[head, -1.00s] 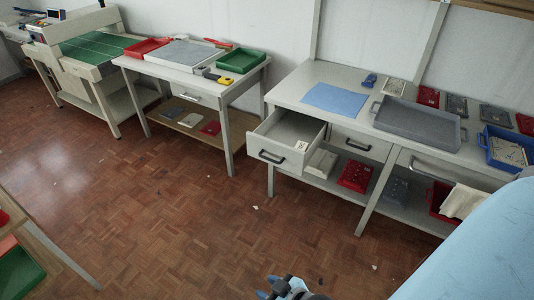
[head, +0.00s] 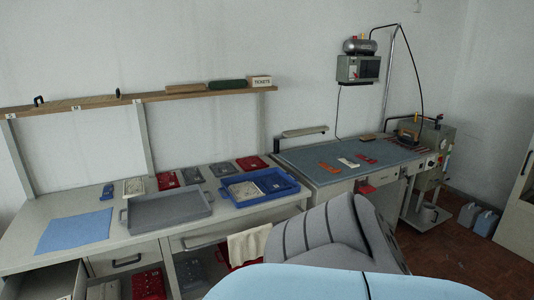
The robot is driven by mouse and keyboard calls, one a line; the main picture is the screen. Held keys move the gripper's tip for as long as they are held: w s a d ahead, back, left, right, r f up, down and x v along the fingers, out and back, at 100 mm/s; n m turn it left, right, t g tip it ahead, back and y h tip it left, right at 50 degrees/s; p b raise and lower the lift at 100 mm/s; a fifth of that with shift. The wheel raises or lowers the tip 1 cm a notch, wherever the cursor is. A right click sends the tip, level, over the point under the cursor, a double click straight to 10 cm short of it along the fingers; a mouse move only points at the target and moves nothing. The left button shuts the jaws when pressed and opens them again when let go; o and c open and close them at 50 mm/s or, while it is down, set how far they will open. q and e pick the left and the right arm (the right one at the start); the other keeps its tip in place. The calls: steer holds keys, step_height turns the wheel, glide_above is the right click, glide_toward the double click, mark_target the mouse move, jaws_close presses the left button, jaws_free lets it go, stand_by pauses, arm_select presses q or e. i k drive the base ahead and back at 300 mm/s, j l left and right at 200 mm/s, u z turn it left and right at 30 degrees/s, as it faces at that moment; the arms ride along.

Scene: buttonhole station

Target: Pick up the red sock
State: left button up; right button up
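I cannot make out a red sock for certain. A small flat red piece (head: 366,158) lies on the grey-blue top of the pressing table (head: 300,157), beside a white piece (head: 348,162) and an orange-red piece (head: 328,167). They are too small to tell whether any is a sock. A red item (head: 365,188) shows at that table's front edge. Neither of my grippers is in view.
A light-blue padded surface (head: 330,283) and a grey striped form (head: 320,236) block the near middle. An open drawer (head: 45,282) juts out at lower left.

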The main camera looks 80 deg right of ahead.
mark_target(365, 158)
steer(key=z, duration=3.3)
